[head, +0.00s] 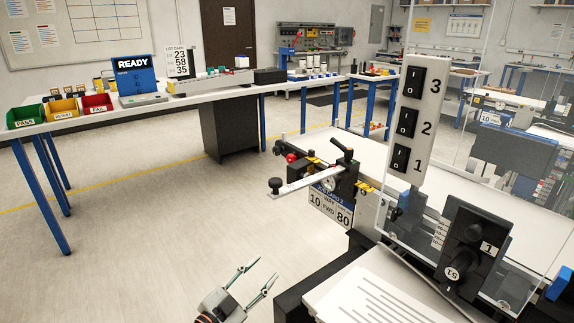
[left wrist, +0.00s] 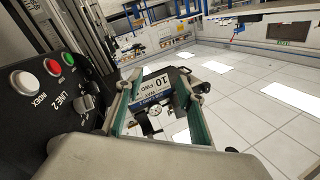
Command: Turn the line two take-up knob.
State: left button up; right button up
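In the head view, the line two conveyor end carries a white bar (head: 306,184) with a black round knob (head: 275,184) at its free end. I cannot tell for certain whether this is the take-up knob. A black lever handle (head: 345,156) and a round gauge (head: 328,184) sit beside it, above a card (head: 330,208) reading 10 FWD 80. My left gripper (head: 264,270) is open and empty, apart from and below the knob in the picture. In the left wrist view, the card (left wrist: 155,88) and gauge (left wrist: 148,127) show between the spread fingers (left wrist: 164,80). My right gripper is out of view.
A switch panel (head: 412,115) numbered 1 to 3 and a clear guard stand at right, with a black knob box (head: 474,250) below. A LINE 2 button panel (left wrist: 60,95) is close left in the left wrist view. Open floor (head: 170,230) lies left of the conveyor.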

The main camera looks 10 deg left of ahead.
pick_arm(q)
jog(key=w+r+m+g+h, duration=0.2)
jog(key=w+r+m+h, duration=0.3)
jog(key=w+r, duration=0.7)
jog(key=m+g, duration=0.2)
jog(key=m, duration=0.2)
send_near(289, 160)
jog(key=x, duration=0.3)
jog(key=shift+y, duration=0.3)
jog(key=b+x, duration=0.2)
jog(key=x, duration=0.2)
jog(key=shift+w+d+f, duration=0.15)
jog(key=shift+d, duration=0.2)
jog(key=shift+w+d, duration=0.4)
jog(key=shift+w, duration=0.05)
jog(key=shift+d+r, duration=0.1)
jog(key=shift+r, duration=0.2)
grip_shut()
jog(key=shift+m, duration=0.4)
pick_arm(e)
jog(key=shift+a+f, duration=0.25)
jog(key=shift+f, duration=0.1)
